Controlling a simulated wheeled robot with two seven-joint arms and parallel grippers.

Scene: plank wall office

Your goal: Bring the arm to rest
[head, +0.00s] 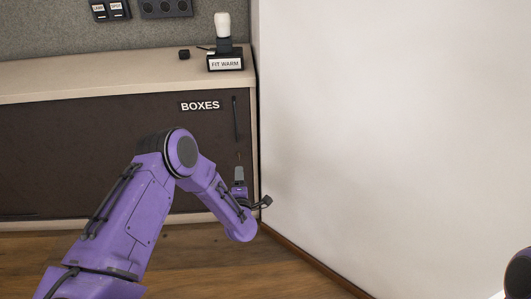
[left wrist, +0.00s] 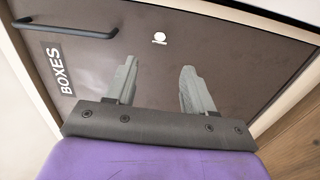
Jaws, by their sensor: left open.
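My left arm is purple and comes in from the lower left in the head view, bent at the elbow. My left gripper (head: 239,168) is at its end, in front of the dark cabinet door (head: 70,150) labelled BOXES. In the left wrist view its two grey fingers (left wrist: 158,78) are spread apart with nothing between them. The door (left wrist: 225,60) and its dark bar handle (left wrist: 65,28) lie beyond the fingertips, and the fingers look clear of the handle. The right gripper is not in view.
A pale counter top (head: 100,75) runs above the door. A device labelled FIT WARM (head: 225,62) and a small black block (head: 184,54) stand on it. A white wall (head: 400,120) rises close to the right of my gripper. Wooden floor (head: 240,270) shows below.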

